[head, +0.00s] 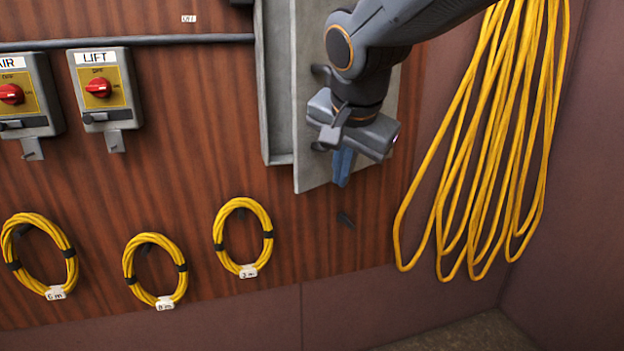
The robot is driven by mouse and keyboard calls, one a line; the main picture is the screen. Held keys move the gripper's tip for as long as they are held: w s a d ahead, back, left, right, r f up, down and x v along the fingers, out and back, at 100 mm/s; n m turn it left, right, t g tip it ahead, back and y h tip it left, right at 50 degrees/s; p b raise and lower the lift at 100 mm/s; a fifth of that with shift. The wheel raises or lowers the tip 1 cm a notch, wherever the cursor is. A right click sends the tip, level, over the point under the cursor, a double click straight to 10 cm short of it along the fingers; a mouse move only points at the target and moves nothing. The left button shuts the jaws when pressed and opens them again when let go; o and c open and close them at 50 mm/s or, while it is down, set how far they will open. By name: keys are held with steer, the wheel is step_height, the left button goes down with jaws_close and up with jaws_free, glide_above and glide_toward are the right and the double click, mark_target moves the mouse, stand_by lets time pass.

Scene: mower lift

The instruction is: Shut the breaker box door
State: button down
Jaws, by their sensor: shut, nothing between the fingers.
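The grey breaker box (263,130) is on the wooden wall at the top centre, its upper part out of frame. Its pale grey door (308,165) stands partly open, with a strip of the box's inside showing at its left. My arm covers much of the door, and the hinge side is hidden. My gripper (342,168) is in front of the door's lower part, its blue fingers shut and pointing down. Nothing shows between them. I cannot tell whether it touches the door.
An AIR switch (14,95) and a LIFT switch (100,88) are at left. Several yellow cable coils, including the right small one (264,215), hang below. A large yellow cable bundle (478,150) hangs right of my arm. A conduit (160,40) runs along the wall.

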step_height(320, 180, up, 3)
steer(key=a, duration=0.2)
steer(key=m+p, duration=0.1)
steer(key=p, duration=0.1)
glide_toward(312, 187)
step_height(312, 187, down, 4)
steer(key=s+d, duration=0.1)
steer(key=d, duration=0.2)
steer(key=shift+t, duration=0.4)
steer(key=shift+w+a+p, duration=0.75)
steer(key=shift+w+a, duration=0.65)
steer(key=shift+a, duration=0.1)
steer(key=shift+w, duration=0.1)
